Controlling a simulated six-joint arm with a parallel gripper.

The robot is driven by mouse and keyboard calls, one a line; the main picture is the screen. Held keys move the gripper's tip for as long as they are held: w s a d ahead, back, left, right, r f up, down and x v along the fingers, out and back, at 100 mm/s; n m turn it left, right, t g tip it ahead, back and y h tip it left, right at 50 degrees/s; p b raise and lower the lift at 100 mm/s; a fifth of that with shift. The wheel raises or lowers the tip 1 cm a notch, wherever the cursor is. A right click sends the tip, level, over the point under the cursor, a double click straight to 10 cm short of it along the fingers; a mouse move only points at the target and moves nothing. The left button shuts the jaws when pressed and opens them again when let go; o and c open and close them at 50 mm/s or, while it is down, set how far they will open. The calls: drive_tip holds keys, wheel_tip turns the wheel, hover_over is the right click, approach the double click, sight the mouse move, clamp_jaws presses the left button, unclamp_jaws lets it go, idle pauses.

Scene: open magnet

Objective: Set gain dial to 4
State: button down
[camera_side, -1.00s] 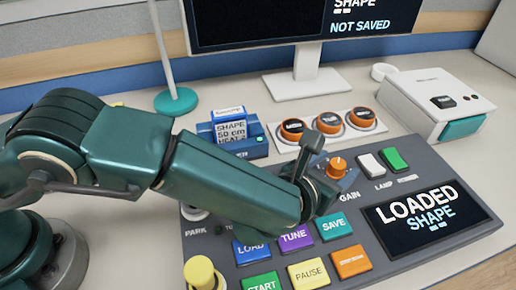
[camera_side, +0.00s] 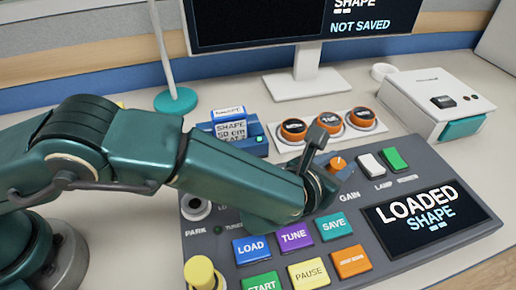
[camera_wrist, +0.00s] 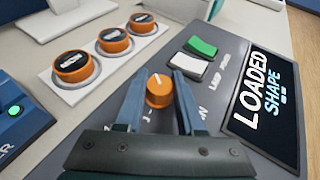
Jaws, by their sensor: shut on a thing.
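The orange gain dial (camera_wrist: 159,91) sits on the dark console between my two fingers in the wrist view. Its pale pointer mark points toward the far side, near straight up in that view. Its scale marks are mostly hidden by my fingers and too small to read. My gripper (camera_wrist: 160,84) is shut on the dial, one finger on each side. In the side view the dial (camera_side: 338,162) shows only in part behind my gripper, at the console's back edge above the GAIN label.
White and green switches (camera_side: 393,159) stand right of the dial, above the console screen (camera_side: 425,213) reading LOADED SHAPE. Several coloured buttons (camera_side: 294,236) lie in front. Three orange-rimmed round buttons (camera_side: 329,121) stand behind. A monitor reads NOT SAVED.

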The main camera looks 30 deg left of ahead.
sight(338, 164)
drive_tip(key=shift+m+h, duration=0.6)
drive_tip(key=shift+h, duration=0.1)
drive_tip(key=c, duration=0.5)
unclamp_jaws()
drive_tip(key=shift+c, duration=0.2)
drive_tip(key=shift+s+r, duration=0.1)
drive_tip(key=shift+v, duration=2.45)
drive_tip(key=shift+r, duration=0.1)
